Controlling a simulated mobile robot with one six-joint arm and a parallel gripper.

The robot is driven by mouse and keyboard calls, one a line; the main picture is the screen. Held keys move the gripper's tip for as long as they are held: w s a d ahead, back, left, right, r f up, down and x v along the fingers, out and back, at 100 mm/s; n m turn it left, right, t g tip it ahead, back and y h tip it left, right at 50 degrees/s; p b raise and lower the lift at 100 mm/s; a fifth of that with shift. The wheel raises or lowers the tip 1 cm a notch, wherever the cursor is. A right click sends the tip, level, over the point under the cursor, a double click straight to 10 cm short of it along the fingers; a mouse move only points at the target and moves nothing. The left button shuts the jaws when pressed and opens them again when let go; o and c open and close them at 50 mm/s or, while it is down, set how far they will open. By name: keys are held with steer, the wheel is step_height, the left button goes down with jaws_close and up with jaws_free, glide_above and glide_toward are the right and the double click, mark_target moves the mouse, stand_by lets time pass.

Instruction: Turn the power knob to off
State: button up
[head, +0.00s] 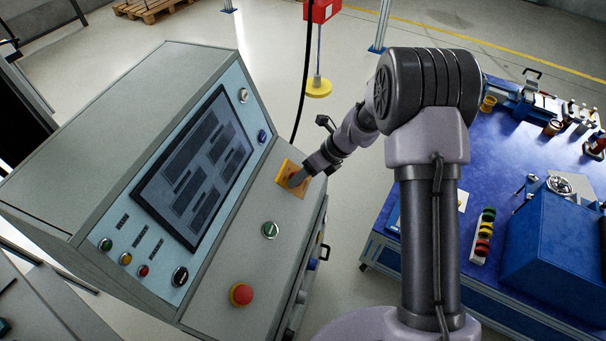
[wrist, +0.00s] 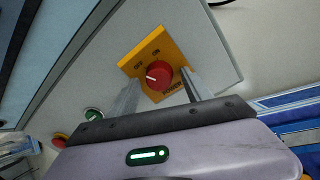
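The red power knob (wrist: 159,74) sits on a yellow-orange plate (wrist: 147,49) with dark lettering, in the wrist view. A short white mark shows on the knob's left side, on the side of the small label that looks like OFF. My gripper (wrist: 161,75) is open, with one finger to the left and one to the right of the knob. Gaps seem to show between the fingers and the knob; I cannot tell how deep they reach. In the head view my gripper (head: 297,180) is at the plate (head: 284,187) and hides the knob.
A black cable (head: 303,85) hangs behind my gripper. A blue workbench (head: 400,215) stands at the right. Open floor lies between.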

steer(key=p+v, duration=0.5)
steer(key=v, duration=1.2)
steer(key=shift+d+r, duration=0.2)
steer(key=shift+s, duration=0.1)
